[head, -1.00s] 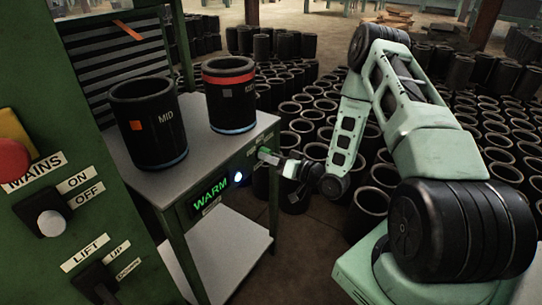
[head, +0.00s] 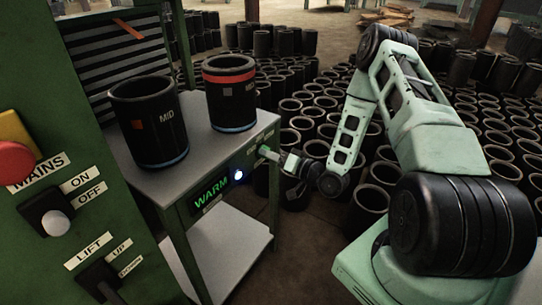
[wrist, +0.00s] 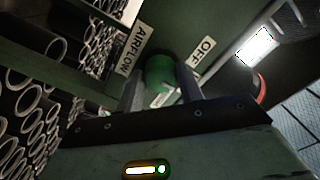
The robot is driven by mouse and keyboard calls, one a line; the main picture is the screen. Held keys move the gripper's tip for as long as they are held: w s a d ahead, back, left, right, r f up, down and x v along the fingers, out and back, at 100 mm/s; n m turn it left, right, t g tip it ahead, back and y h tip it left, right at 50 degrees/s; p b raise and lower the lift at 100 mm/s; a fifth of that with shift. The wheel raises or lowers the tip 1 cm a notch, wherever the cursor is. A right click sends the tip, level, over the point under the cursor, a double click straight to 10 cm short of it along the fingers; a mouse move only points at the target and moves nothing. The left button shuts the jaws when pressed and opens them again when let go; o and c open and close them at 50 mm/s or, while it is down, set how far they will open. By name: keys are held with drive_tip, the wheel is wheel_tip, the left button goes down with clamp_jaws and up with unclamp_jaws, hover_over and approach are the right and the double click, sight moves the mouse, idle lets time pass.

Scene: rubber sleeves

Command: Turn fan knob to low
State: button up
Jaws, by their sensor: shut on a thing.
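The fan knob (wrist: 160,72) is green and round, on the green front panel of the bench. In the wrist view it sits between my two fingers, which are shut on it. Labels reading AIRFLOW (wrist: 134,49) and OFF (wrist: 203,54) stand on either side of it; another small label below it is partly covered. In the head view my gripper (head: 268,153) reaches the panel from the right, and I cannot make out the knob or its pointer there.
Mains and lift switches are at far left. Many sleeves crowd the floor behind.

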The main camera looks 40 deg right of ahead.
drive_tip(key=o, duration=1)
drive_tip(key=shift+s+d, duration=0.1)
drive_tip(key=v, duration=1.7)
drive_tip(key=shift+s+b, duration=0.15)
drive_tip(key=shift+b, duration=0.15)
